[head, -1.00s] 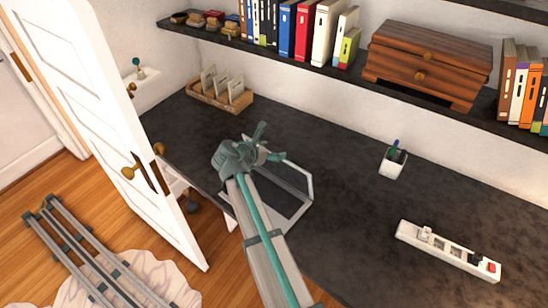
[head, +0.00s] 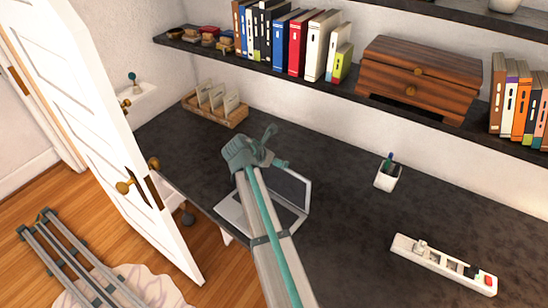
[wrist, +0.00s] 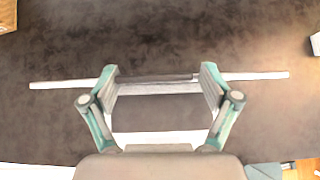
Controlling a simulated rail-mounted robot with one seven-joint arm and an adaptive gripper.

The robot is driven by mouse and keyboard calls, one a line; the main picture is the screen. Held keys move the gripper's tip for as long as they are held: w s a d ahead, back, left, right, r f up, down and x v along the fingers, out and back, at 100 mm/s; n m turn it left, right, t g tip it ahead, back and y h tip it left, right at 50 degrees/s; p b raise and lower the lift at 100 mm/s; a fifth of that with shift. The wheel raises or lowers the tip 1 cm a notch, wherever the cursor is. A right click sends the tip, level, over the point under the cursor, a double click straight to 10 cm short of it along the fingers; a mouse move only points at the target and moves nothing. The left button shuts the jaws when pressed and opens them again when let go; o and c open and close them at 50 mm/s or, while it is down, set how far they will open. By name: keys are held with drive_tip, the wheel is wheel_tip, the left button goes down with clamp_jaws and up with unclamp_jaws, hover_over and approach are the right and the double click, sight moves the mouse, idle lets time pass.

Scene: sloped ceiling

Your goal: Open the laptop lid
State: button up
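The laptop stands on the dark desk with its lid (head: 291,188) raised and the dark screen showing. Its silver base (head: 233,213) lies flat, partly hidden behind my arm. My gripper (head: 262,147) is above the laptop in the head view and covers part of the lid. In the wrist view, the raised lid (wrist: 262,76) appears edge-on as a thin pale strip. My gripper (wrist: 164,84) has its two fingers wide apart there, over the middle of that strip. I cannot tell whether they touch the lid.
A wooden card holder (head: 214,108) stands back left on the desk. A pen cup (head: 387,177) and a power strip (head: 443,264) are to the right. A shelf (head: 350,92) with books and a wooden drawer box runs above. A white door (head: 105,150) stands at left.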

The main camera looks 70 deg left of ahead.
drive_tip(key=shift+o, duration=0.9)
drive_tip(key=shift+f, duration=0.4)
drive_tip(key=shift+r, duration=0.1)
drive_tip(key=shift+a, duration=0.1)
drive_tip(key=v, duration=1.2)
